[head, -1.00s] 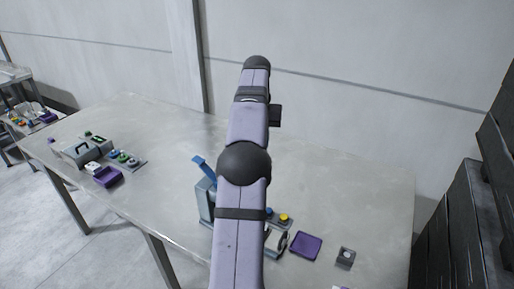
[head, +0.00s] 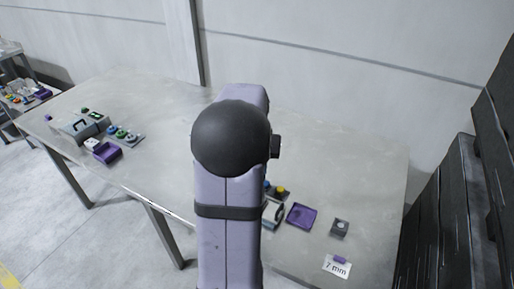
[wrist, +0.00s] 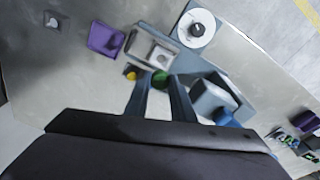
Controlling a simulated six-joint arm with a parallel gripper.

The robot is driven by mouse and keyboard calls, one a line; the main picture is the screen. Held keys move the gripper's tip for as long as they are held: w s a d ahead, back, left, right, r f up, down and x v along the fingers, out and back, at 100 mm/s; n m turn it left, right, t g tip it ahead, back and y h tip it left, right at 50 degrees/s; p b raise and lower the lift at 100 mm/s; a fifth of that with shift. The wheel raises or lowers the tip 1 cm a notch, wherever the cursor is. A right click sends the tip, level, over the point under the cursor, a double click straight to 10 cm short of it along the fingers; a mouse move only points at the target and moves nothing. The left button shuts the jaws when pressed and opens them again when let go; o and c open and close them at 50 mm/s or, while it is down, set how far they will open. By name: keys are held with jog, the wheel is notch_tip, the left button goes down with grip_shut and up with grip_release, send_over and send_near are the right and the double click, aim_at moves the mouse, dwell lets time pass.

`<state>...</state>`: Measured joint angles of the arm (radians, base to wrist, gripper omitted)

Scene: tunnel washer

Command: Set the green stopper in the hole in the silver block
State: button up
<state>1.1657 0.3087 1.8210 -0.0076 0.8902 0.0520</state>
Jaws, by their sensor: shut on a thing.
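My gripper (wrist: 160,90) is shut on the green stopper (wrist: 160,77), which shows as a small green round between the fingertips in the wrist view. In the head view my arm hides the gripper and stopper. A small silver-grey block with a dark round hole (head: 340,227) sits on the table at the right, beyond the purple tray. It also shows in the wrist view (wrist: 52,21) at the top left, well apart from the gripper. The hole looks empty, though it is small in both views.
A purple tray (head: 302,217) lies between the block and a grey-blue machine with a round disc (wrist: 197,28). Yellow (wrist: 131,73) and blue knobs are near the gripper. A "2 mm" card (head: 337,267) lies at the front edge. Table around the block is clear.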

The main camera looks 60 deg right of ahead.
jog(key=shift+n, duration=0.3)
jog(key=shift+w+d+f, duration=0.1)
jog(key=shift+d+f, duration=0.1)
jog(key=shift+f, duration=0.55)
jog(key=shift+w+d+f, duration=0.1)
jog(key=shift+d+f, duration=0.15)
jog(key=shift+f, duration=0.5)
jog(key=shift+w+d+f, duration=0.1)
jog(key=shift+d+f, duration=0.1)
jog(key=shift+f, duration=0.55)
jog(key=shift+f, duration=0.15)
jog(key=shift+f+b, duration=1.4)
jog(key=shift+f, duration=0.05)
jog(key=shift+f+b, duration=0.35)
jog(key=shift+f, duration=0.35)
jog(key=shift+f, duration=1.1)
jog(key=o, duration=1.5)
